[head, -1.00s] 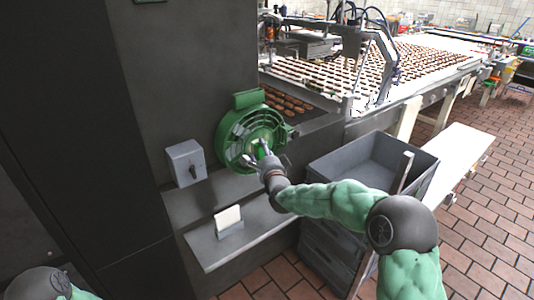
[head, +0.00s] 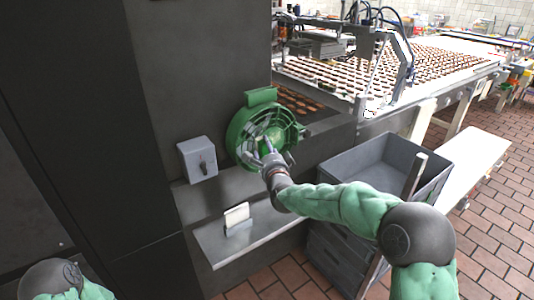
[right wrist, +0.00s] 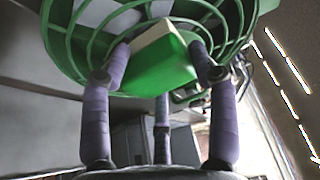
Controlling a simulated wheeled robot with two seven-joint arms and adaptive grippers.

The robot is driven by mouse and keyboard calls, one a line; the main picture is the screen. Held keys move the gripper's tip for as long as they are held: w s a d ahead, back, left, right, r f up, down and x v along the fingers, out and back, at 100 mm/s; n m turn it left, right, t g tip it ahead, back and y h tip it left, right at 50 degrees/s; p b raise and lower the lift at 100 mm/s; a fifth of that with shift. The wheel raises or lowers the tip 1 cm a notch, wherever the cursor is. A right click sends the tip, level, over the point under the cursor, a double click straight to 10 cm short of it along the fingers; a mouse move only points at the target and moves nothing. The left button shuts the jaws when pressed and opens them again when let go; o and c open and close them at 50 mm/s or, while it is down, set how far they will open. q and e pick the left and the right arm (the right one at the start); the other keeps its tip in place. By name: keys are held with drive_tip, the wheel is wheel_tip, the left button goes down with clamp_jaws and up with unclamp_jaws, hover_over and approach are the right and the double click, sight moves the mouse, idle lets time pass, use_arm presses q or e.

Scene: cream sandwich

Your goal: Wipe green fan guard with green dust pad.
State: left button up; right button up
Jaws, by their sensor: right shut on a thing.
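The green fan guard (head: 241,127) is a round ringed cage on the dark wall in the head view. Its green ribs (right wrist: 72,42) fill the top of the right wrist view. My right gripper (head: 268,153) is in front of the guard's lower middle. In the right wrist view its fingers (right wrist: 160,75) are shut on the green dust pad (right wrist: 150,65), a block with a green face and a cream side. The pad is up against or very close to the ribs; I cannot tell if it touches. My left gripper is out of view.
A grey switch box (head: 194,160) is on the wall left of the guard. Below is a metal shelf (head: 215,248) with a white pad or card in a holder (head: 238,222). Grey crates (head: 375,160) stand right of it. A conveyor (head: 330,80) with biscuits runs behind.

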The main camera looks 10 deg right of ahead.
drive_tip(key=shift+w+d+f+b, duration=0.1)
drive_tip(key=shift+w+d+b, duration=0.1)
drive_tip(key=shift+d+b, duration=0.35)
drive_tip(key=shift+w+d+f+b, duration=0.1)
drive_tip(key=shift+w+d+b, duration=0.1)
drive_tip(key=shift+d+b, duration=0.35)
drive_tip(key=shift+w+d+r+b, duration=0.1)
drive_tip(key=shift+w+d+b, duration=0.25)
drive_tip(key=shift+d+b, duration=0.5)
drive_tip(key=shift+w+d+r+b, duration=0.1)
drive_tip(key=shift+w+d+b, duration=0.2)
drive_tip(key=shift+d+b, duration=0.45)
drive_tip(key=shift+w+d, duration=0.25)
drive_tip(key=shift+d, duration=0.5)
drive_tip(key=shift+w+d, duration=0.25)
drive_tip(key=shift+d, duration=0.5)
drive_tip(key=s+d, duration=0.2)
drive_tip(key=s, duration=0.3)
drive_tip(key=shift+s, duration=0.35)
drive_tip(key=s, duration=0.1)
drive_tip(key=s+d, duration=0.1)
drive_tip(key=shift+s, duration=0.4)
